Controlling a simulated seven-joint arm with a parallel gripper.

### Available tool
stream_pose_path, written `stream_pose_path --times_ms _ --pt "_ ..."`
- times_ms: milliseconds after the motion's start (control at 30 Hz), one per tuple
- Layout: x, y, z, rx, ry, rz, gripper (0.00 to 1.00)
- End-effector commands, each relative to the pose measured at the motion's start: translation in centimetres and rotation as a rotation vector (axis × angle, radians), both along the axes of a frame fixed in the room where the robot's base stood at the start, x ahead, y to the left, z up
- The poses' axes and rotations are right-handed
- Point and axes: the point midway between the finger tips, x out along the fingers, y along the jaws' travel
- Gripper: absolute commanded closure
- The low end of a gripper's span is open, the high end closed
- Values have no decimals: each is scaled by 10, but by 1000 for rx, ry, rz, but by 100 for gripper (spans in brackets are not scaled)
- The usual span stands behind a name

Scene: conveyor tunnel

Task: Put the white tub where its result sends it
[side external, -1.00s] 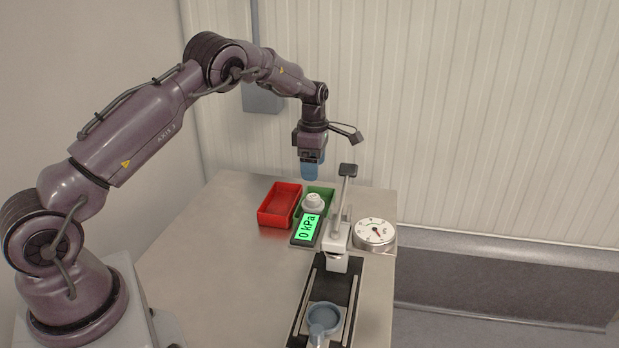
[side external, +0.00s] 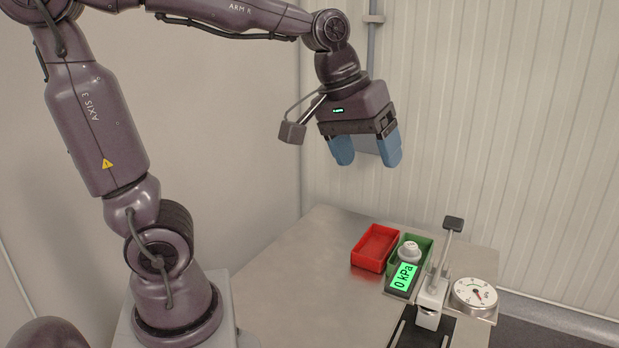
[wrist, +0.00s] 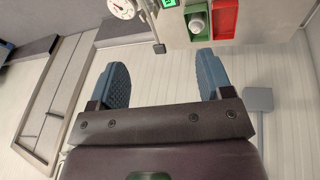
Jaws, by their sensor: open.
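The white tub (side external: 409,250) stands upright in the green tray (side external: 428,246), partly hidden behind the display. It also shows in the wrist view (wrist: 197,25), inside the green tray (wrist: 200,39). The display (side external: 402,279) is lit green and reads 0 kPa. The red tray (side external: 376,248) is empty and sits beside the green one. My gripper (side external: 367,155) is open and empty, high above the bench and well clear of the tub. Its blue fingers are spread apart in the wrist view (wrist: 160,75).
A clamp with a tall black-knobbed lever (side external: 444,252) stands right of the display. A round dial gauge (side external: 474,294) is beside it. The steel bench (side external: 310,270) is bare left of the trays. A ribbed wall (side external: 520,130) rises behind.

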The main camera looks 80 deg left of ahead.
Motion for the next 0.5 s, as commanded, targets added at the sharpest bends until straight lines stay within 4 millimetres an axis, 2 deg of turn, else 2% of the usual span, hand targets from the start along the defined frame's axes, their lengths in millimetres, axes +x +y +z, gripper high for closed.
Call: stream_pose_path --times_ms 33,100,200,333,500 --pt "-21 -8 1 45 -34 -106 27" --pt "-44 -16 -3 115 -67 -244 27" --pt "-69 -23 -11 198 -101 -397 27" --pt "-86 -27 -19 267 -125 -513 27" --pt "-91 -28 -22 290 -130 -553 27"
